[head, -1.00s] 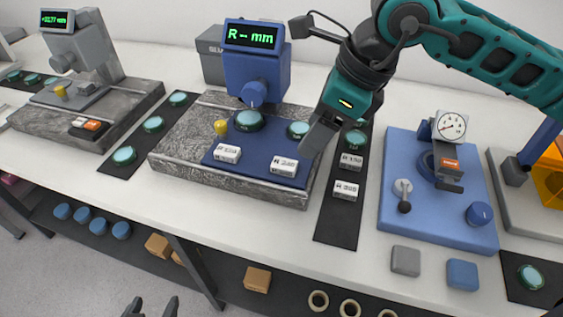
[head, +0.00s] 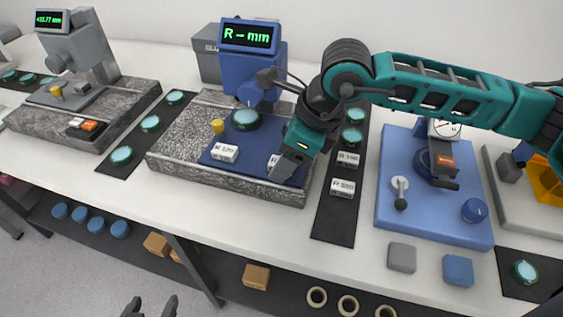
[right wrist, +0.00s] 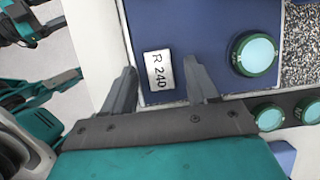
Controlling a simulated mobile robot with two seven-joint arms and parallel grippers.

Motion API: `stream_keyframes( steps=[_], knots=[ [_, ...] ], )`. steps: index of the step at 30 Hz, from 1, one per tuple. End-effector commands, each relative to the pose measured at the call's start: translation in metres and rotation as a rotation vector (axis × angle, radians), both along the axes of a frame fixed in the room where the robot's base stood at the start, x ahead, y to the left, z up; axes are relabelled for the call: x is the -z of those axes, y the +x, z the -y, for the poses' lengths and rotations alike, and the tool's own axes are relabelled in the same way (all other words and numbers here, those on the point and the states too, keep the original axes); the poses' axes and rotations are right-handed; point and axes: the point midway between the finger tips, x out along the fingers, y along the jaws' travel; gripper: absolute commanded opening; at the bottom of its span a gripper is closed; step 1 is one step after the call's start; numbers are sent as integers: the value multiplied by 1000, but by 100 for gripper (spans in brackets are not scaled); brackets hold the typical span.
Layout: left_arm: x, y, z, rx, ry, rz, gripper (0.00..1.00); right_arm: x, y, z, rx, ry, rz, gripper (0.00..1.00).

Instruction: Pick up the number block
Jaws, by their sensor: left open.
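A white number block marked R 240 (right wrist: 158,70) lies on the blue plate (right wrist: 190,25) in the right wrist view. In the head view it is mostly hidden behind my right gripper (head: 287,168), with a small white part (head: 273,160) showing. My right gripper is open; its fingers (right wrist: 158,78) stand at either side of the block, with gaps visible. A second white number block (head: 225,152) lies further left on the plate. My left gripper (head: 150,306) is open and empty at the bottom edge of the head view, far from the blocks.
Two more white blocks (head: 342,187) lie on a dark strip to the right. A green-rimmed disc (head: 245,119) sits under the blue gauge head (head: 253,75), beside a yellow knob (head: 217,126). A blue dial-gauge stand (head: 395,220) is further right.

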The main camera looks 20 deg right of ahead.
Motion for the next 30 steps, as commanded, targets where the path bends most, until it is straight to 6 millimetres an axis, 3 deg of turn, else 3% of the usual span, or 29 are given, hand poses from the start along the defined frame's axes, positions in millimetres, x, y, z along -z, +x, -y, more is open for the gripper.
stream_keyframes(
  steps=[2,18,30],
  knots=[
    [0,0,0,0,0,0,68,0,0,0,0,0,0,50],
    [-1,2,0,0,1,3,68,-1,0,0,1,0,0,0],
    [-2,3,0,0,0,7,68,-10,1,0,1,2,2,0]
  ],
)
